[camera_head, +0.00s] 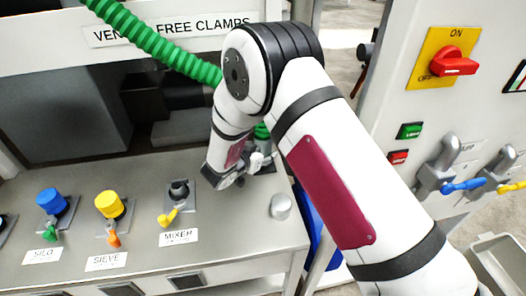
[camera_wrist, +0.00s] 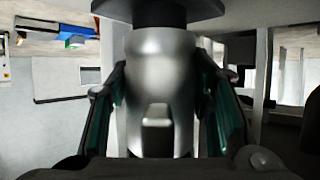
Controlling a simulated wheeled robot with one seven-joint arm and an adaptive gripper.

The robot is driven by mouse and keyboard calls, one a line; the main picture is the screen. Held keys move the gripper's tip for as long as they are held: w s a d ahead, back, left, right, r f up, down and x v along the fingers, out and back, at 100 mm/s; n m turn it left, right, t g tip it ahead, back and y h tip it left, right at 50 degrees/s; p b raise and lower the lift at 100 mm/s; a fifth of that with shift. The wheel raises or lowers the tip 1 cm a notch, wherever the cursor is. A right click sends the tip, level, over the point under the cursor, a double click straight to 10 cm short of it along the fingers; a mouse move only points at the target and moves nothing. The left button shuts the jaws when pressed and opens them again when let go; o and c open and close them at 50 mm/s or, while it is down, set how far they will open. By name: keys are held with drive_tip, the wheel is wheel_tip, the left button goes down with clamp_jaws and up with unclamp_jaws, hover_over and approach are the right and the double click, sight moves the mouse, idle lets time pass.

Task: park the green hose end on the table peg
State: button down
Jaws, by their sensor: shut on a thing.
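The green hose (camera_head: 160,45) runs from the upper left down behind my arm, and a short piece of it shows beside my gripper. My gripper (camera_head: 260,160) is above the table's right part, partly hidden by my arm. In the wrist view my gripper (camera_wrist: 165,105) has a finger on each side of the silver hose end (camera_wrist: 160,75), shut on it. A dark collar sits at the top of the hose end. A short silver peg (camera_head: 280,206) stands on the table (camera_head: 240,225), nearer the camera than my gripper, with nothing on it.
Blue (camera_head: 52,200), yellow (camera_head: 109,205) and black (camera_head: 179,189) couplings with levers stand along the table, labelled SILO, SIEVE and MIXER. A control cabinet (camera_head: 400,95) with a red switch and hanging clamps is at the right. A blue object (camera_head: 310,225) is beside the table edge.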

drive_tip(key=shift+f+b, duration=0.3)
drive_tip(key=shift+f, duration=0.55)
idle(0.8)
drive_tip(key=c, duration=0.7)
unclamp_jaws()
drive_tip(key=shift+f, duration=0.1)
drive_tip(key=shift+s, duration=0.1)
drive_tip(key=v, duration=1.2)
